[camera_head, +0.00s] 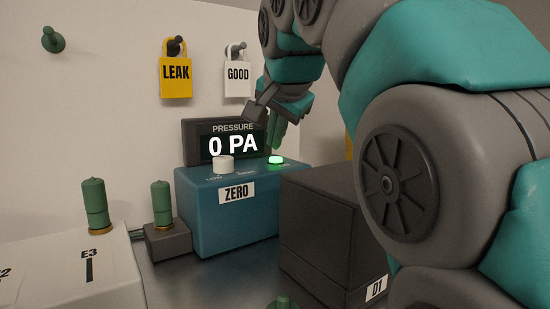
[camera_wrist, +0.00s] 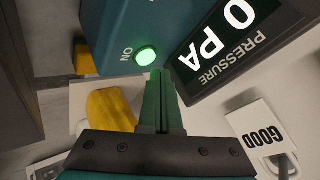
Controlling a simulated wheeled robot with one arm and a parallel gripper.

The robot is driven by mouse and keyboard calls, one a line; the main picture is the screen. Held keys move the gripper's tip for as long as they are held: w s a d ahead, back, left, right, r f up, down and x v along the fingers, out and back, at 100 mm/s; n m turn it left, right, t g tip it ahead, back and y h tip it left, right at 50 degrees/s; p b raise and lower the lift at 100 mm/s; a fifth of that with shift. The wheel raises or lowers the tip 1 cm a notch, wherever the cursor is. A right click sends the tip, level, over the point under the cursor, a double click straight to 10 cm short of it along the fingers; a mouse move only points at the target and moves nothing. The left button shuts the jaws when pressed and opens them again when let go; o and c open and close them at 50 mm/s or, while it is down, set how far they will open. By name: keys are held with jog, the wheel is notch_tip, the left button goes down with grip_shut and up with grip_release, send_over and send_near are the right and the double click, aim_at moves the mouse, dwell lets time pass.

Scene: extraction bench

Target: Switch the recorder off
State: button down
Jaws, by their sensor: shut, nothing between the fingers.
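A blue box (camera_head: 225,220) stands on the bench with a "ZERO" label on its front. A round button (camera_head: 275,160) on its top glows green; in the wrist view the lit button (camera_wrist: 146,56) has "ON" printed beside it. A white knob (camera_head: 223,164) sits on the same top, to the left. A dark display (camera_head: 233,143) behind reads "PRESSURE 0 PA". My gripper (camera_head: 277,138) is shut and empty, its green fingers pointing down just above the lit button. In the wrist view my fingertips (camera_wrist: 158,76) appear close to the button; whether they touch it is unclear. No thing is labelled "recorder".
A dark box (camera_head: 325,225) marked "01" stands close on the right. A yellow "LEAK" tag (camera_head: 176,78) and a white "GOOD" tag (camera_head: 237,79) hang on the wall behind. Green cylinders (camera_head: 94,204) stand at the left, near a white box (camera_head: 105,265) marked "E3".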

aim_at(275, 159)
dwell(0.4)
jog(key=shift+f, duration=0.4)
jog(key=shift+f+b, duration=0.4)
jog(key=shift+b, duration=0.1)
dwell(0.5)
dwell(0.4)
jog(key=shift+r+p, duration=0.7)
jog(key=shift+r, duration=0.1)
jog(key=shift+r, duration=0.1)
notch_tip(275, 159, up, 2)
jog(key=shift+r+p, duration=0.25)
jog(key=shift+p, duration=0.45)
jog(key=shift+w+r, duration=0.1)
jog(key=shift+r, duration=1.05)
